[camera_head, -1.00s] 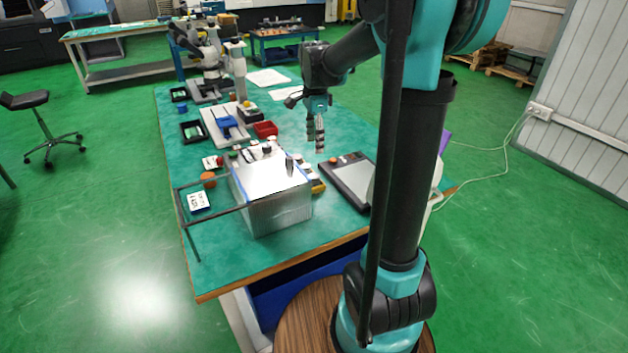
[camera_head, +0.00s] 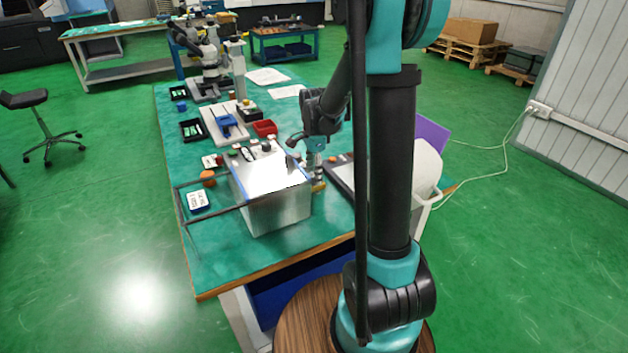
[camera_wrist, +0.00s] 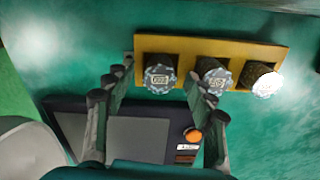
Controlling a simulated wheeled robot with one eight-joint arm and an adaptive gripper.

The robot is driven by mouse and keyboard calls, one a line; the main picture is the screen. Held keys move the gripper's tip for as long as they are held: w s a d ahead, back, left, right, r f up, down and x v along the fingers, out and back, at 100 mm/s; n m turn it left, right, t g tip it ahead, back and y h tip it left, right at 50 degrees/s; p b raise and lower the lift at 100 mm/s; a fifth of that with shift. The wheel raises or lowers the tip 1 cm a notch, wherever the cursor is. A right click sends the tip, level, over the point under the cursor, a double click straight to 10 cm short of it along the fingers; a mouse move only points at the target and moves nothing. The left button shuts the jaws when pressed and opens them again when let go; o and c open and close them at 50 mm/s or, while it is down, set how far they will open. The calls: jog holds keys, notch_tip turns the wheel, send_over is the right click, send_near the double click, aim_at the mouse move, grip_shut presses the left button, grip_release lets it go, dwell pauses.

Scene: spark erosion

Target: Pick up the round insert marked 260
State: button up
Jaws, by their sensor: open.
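Three round, knurled inserts stand in a row in a yellow holder (camera_wrist: 215,47) in the wrist view: a left one (camera_wrist: 159,78), a middle one (camera_wrist: 214,76) and a right one (camera_wrist: 264,82). Their top faces carry small printed numbers, too blurred to tell which reads 260; glare covers part of the right one. My gripper (camera_wrist: 159,74) is open and empty, its fingertips spread to either side of the left insert. In the head view my gripper (camera_head: 317,178) hangs low over the yellow holder, which it mostly hides, beside the metal box.
A dark-framed pad with an orange button (camera_wrist: 193,135) lies close to the holder. The shiny metal box (camera_head: 275,212) stands just left of my gripper in the head view. A red bin (camera_head: 265,128) sits farther back.

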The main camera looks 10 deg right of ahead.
jog(key=shift+f, duration=0.1)
grip_shut()
dwell(0.3)
